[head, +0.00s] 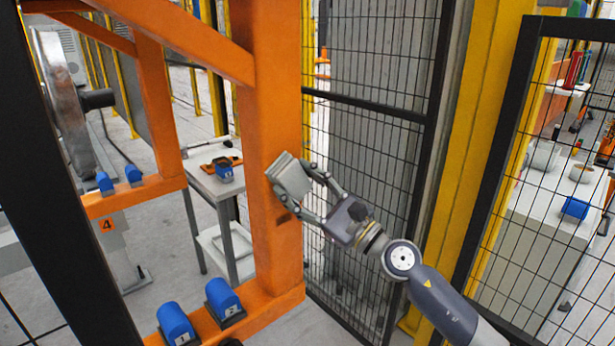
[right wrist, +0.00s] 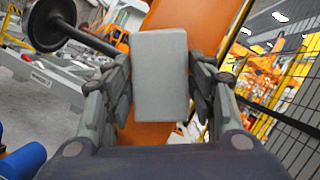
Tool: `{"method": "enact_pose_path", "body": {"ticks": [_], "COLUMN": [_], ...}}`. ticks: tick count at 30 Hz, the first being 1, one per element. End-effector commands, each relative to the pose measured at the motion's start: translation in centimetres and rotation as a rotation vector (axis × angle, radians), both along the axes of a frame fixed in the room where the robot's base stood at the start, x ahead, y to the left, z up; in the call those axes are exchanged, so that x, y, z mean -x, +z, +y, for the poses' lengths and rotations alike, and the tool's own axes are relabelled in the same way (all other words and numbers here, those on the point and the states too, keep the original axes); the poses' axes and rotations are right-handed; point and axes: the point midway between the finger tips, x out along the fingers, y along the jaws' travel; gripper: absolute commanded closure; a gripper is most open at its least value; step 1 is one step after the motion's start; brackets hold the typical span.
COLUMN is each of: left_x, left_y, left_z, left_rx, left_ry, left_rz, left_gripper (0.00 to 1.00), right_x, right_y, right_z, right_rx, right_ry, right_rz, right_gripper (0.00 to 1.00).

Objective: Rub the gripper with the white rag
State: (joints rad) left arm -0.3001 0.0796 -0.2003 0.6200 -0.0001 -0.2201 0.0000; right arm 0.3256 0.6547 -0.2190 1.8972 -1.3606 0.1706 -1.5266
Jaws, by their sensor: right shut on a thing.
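A folded, pale grey-white rag (head: 287,176) is between the fingers of my right gripper (head: 294,188). The rag is at the face of the upright orange gantry post (head: 268,120) and overlaps it in the head view; whether it presses on it is hard to tell. In the right wrist view the rag (right wrist: 160,72) stands as a flat block between both fingers, with the orange post (right wrist: 190,22) behind it. A small dark patch shows on the post just below the rag. My left gripper is not in view.
Blue numbered blocks (head: 176,323) sit on the orange lower beam. A grey table (head: 205,186) with a blue block stands behind the post. Black mesh fencing (head: 375,150) and a yellow post (head: 487,120) stand close beside my right arm. A metal wheel (head: 62,95) is at the left.

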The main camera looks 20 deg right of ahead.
Motion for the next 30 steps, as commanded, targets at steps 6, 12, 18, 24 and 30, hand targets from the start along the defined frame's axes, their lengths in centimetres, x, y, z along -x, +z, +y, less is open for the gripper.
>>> {"method": "enact_pose_path", "body": {"ticks": [6,12,18,24,30], "left_x": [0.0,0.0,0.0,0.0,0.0], "left_y": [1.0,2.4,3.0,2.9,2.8], "left_z": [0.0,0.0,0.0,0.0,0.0], "left_rx": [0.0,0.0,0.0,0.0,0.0], "left_ry": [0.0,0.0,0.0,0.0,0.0], "left_rz": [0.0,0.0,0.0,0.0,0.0], "left_gripper": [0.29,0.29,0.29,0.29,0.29], "right_x": [0.4,1.0,1.5,1.5,2.4], "right_y": [0.2,0.2,0.0,-0.1,-0.2], "right_z": [1.1,2.7,3.8,3.8,3.4], "right_rx": [-0.001,-0.001,-0.001,0.001,0.002], "right_ry": [0.003,0.002,0.002,0.001,0.0], "right_rz": [0.001,0.002,0.0,0.0,0.001], "right_gripper": [0.73,0.73,0.73,0.73,0.73]}}
